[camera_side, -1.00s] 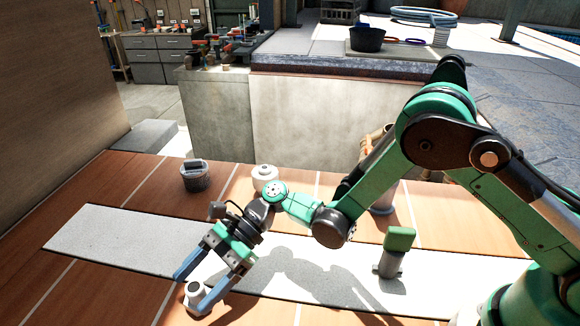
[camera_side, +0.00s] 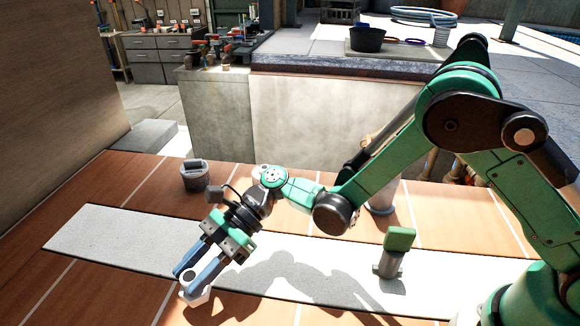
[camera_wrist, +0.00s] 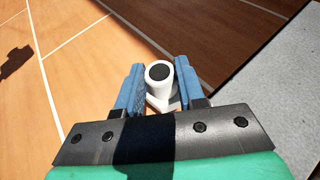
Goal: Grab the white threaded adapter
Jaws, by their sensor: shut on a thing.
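The white threaded adapter (camera_side: 194,291) is between the blue fingers of my gripper (camera_side: 197,279), at the front edge of the grey mat in the side view. In the wrist view the adapter (camera_wrist: 160,84) shows a round dark opening and a wider white base. The fingers of my gripper (camera_wrist: 157,92) press on both sides of it there. The fingers hide part of its sides. I cannot tell whether its base touches the surface.
A light grey mat (camera_side: 110,236) lies across the orange tiled surface. A grey basket-like part (camera_side: 195,177) stands at the back left. A green-topped valve-like part (camera_side: 398,240) stands on the mat at right. A white fitting shows partly behind my wrist.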

